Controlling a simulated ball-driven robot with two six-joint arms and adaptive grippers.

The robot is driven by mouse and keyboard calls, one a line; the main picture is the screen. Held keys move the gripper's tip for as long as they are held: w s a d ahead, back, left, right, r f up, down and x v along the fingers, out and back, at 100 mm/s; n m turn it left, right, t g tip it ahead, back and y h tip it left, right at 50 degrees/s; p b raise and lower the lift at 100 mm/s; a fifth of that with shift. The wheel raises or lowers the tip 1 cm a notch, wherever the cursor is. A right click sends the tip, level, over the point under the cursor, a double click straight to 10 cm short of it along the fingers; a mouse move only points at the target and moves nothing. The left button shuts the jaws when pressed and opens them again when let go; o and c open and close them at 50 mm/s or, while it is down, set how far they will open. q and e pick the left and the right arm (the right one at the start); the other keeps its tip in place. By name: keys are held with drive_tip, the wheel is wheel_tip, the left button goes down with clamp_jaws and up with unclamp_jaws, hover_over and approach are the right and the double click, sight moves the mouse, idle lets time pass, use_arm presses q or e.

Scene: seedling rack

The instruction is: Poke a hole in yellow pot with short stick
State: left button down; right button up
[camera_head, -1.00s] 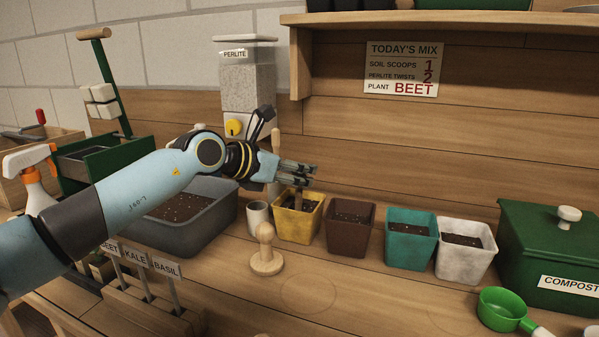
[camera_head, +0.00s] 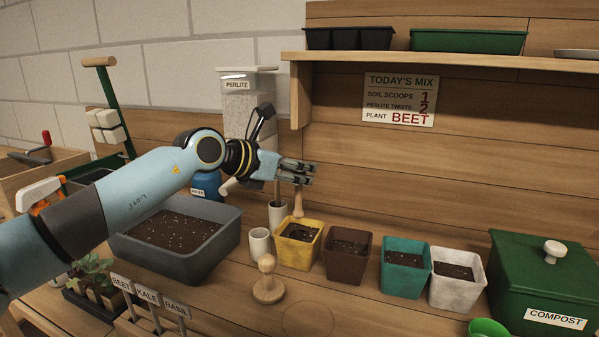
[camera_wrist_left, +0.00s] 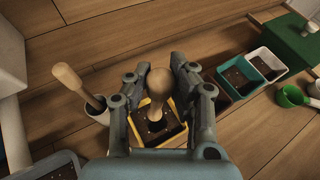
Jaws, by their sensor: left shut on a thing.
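The yellow pot (camera_head: 298,256), filled with dark soil, stands on the bench in the head view; it also shows below my fingers in the left wrist view (camera_wrist_left: 178,133). My left gripper (camera_head: 299,172) is shut on the short wooden stick (camera_head: 298,205), holding it roughly upright above the pot. The stick's rounded top (camera_wrist_left: 160,80) shows between the fingers in the wrist view. Its lower tip appears just clear of the soil. A dark round spot like a hole shows in the soil under it. My right gripper is not in view.
Brown (camera_head: 347,268), teal (camera_head: 403,280) and white (camera_head: 455,293) pots stand to the right. A grey soil tub (camera_head: 185,265) and small cup (camera_head: 259,245) stand left; another stick (camera_wrist_left: 70,78) leans in a holder. A wooden tamper (camera_head: 268,287) stands in front.

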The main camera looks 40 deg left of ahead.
use_arm(q)
drive_tip(key=shift+r+p, duration=1.7)
drive_tip(key=shift+r, duration=0.55)
drive_tip(key=shift+f, duration=0.1)
